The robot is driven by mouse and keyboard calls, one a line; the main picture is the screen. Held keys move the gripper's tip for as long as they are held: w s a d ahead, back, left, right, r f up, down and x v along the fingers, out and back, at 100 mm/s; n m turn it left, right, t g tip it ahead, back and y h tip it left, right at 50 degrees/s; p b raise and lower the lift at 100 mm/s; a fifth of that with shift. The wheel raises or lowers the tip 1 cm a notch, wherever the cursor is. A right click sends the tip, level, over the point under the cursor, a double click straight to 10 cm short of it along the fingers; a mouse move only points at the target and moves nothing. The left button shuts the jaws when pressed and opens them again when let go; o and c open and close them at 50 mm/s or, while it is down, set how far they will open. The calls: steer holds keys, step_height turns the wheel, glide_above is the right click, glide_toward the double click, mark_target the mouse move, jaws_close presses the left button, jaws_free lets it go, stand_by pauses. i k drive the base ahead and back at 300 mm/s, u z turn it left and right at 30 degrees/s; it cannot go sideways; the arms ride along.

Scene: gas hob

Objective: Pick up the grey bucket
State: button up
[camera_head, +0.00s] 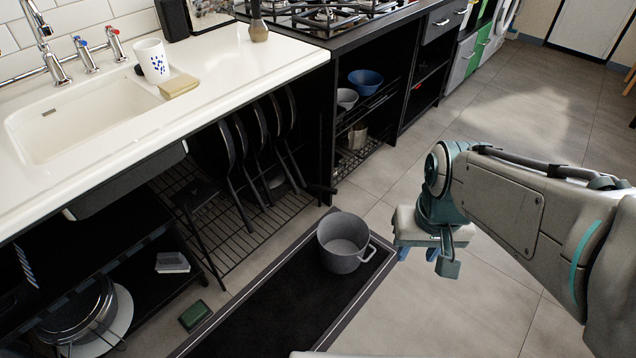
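The grey bucket (344,242) stands upright on a black mat (290,305) on the floor, in front of the open under-counter shelves. It looks empty, and its handle shows at the right side of the rim. My gripper (423,258) is to the right of the bucket, apart from it. Its two fingers point down and are spread, one at the left and one at the right, with nothing seen between them. How high it is above the floor is hard to tell.
A white counter with a sink (85,115) runs along the left. Pans (262,135) stand in a wire rack (215,215) below it. A blue bowl (366,80) sits on a shelf under the hob (320,15). A green block (194,315) lies left of the mat. The tiled floor (440,315) at right is clear.

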mark_target(343, 237)
steer(key=u, duration=0.25)
steer(key=i, duration=1)
steer(key=z, duration=0.05)
steer(key=k, duration=0.5)
steer(key=u, duration=3.5)
steer(key=k, duration=1.1)
steer(key=z, duration=1.85)
steer(key=i, duration=0.2)
steer(key=z, duration=0.05)
